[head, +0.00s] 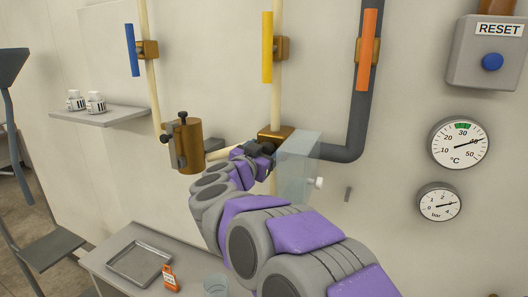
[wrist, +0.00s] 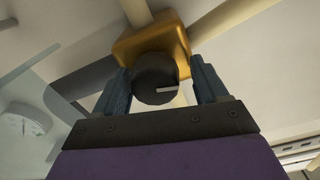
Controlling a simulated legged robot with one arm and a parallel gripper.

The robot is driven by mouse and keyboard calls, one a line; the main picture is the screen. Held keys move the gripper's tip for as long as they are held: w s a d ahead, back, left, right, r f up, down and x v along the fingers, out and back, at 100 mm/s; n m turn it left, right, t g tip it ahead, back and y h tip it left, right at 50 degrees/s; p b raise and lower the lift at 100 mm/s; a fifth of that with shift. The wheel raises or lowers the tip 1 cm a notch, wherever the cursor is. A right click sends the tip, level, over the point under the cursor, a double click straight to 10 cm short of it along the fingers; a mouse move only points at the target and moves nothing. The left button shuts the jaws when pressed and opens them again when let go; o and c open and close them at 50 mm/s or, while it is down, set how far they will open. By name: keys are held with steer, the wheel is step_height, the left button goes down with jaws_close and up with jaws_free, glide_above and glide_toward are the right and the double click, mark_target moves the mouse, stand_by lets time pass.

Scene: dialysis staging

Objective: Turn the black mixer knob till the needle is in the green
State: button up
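The black mixer knob (wrist: 155,78) with a white mark sits on the front of a brass mixer body (wrist: 150,38). In the wrist view the fingers of my gripper (wrist: 162,82) stand on either side of the knob. The left finger looks close to it, and a small gap shows at the right finger. In the head view my gripper (head: 260,152) is at the brass mixer (head: 276,133) and largely hides the knob. The °C dial (head: 459,144) has a green band at its top near 30. Its needle points right and slightly up, past 40, outside the green.
A clear panel (head: 299,155) stands just right of my gripper. A brass cylinder (head: 190,146) is on the wall to the left. The bar gauge (head: 439,203) and RESET box (head: 490,55) are at right. A bench (head: 105,262) with a metal tray (head: 140,262) is below.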

steer(key=shift+a, duration=0.1)
steer(key=shift+c, duration=0.7)
steer(key=shift+d, duration=0.4)
steer(key=c, duration=0.4)
steer(key=shift+a, duration=0.1)
steer(key=c, duration=0.3)
